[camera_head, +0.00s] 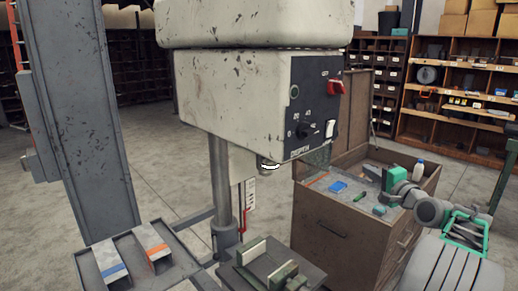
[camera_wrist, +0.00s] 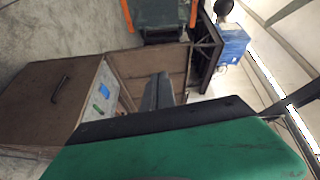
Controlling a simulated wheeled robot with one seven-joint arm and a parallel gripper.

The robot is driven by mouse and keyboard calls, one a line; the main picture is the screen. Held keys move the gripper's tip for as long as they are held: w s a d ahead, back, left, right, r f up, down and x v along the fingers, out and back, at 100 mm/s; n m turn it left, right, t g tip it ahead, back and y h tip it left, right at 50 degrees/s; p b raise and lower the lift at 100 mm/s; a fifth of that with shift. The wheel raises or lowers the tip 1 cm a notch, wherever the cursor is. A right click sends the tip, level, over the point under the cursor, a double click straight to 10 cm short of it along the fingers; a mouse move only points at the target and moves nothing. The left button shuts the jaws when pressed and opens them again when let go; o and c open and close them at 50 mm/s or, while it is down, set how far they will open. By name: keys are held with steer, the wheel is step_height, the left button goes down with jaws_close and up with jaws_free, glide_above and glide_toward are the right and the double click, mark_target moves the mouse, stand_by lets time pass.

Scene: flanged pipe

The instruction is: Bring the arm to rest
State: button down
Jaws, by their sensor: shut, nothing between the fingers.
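My arm comes in from the right of the head view and reaches left over a brown wooden cabinet (camera_head: 335,235). My gripper (camera_wrist: 157,92) shows in the wrist view as dark fingers beyond a green and black housing; they are together, with nothing seen between them. In the head view my gripper (camera_head: 371,172) is small and partly hidden by the green wrist, near the cabinet's top. I cannot tell its exact height above the top. The cabinet also shows at the left of the wrist view (camera_wrist: 45,95), to the left of the fingers.
A blue box (camera_head: 338,187), a green item (camera_head: 361,196) and a white bottle (camera_head: 419,168) are on the cabinet top. A drill press (camera_head: 240,100) stands left of the cabinet, with a vise (camera_head: 268,264) below. Shelves (camera_head: 465,95) stand behind. Open floor (camera_head: 150,150) lies at left.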

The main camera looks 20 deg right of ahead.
steer(key=s+f+n+g, duration=0.3)
steer(key=s+f+g, duration=0.2)
steer(key=f, duration=0.8)
steer(key=s+f+n+g, duration=0.2)
steer(key=s+f+g, duration=0.25)
steer(key=f, duration=0.75)
steer(key=s+a+f+n+g+y, duration=0.2)
steer(key=s+a+f+g, duration=0.4)
steer(key=s+a, duration=0.4)
steer(key=s+a+r+n+g, duration=0.1)
steer(key=s+a+n, duration=0.15)
steer(key=a, duration=0.65)
steer(key=s+a+r+n+g, duration=0.15)
steer(key=s+a, duration=0.25)
steer(key=a, duration=0.6)
steer(key=w+a+r+n+t, duration=0.1)
steer(key=w+a+r+n, duration=0.2)
steer(key=a, duration=0.6)
steer(key=w+a+r+n+t, duration=0.2)
steer(key=a+r, duration=0.3)
steer(key=a, duration=0.3)
steer(key=shift+w+a+r+n+t, duration=0.35)
steer(key=shift+w+n, duration=0.25)
steer(key=shift+n, duration=0.3)
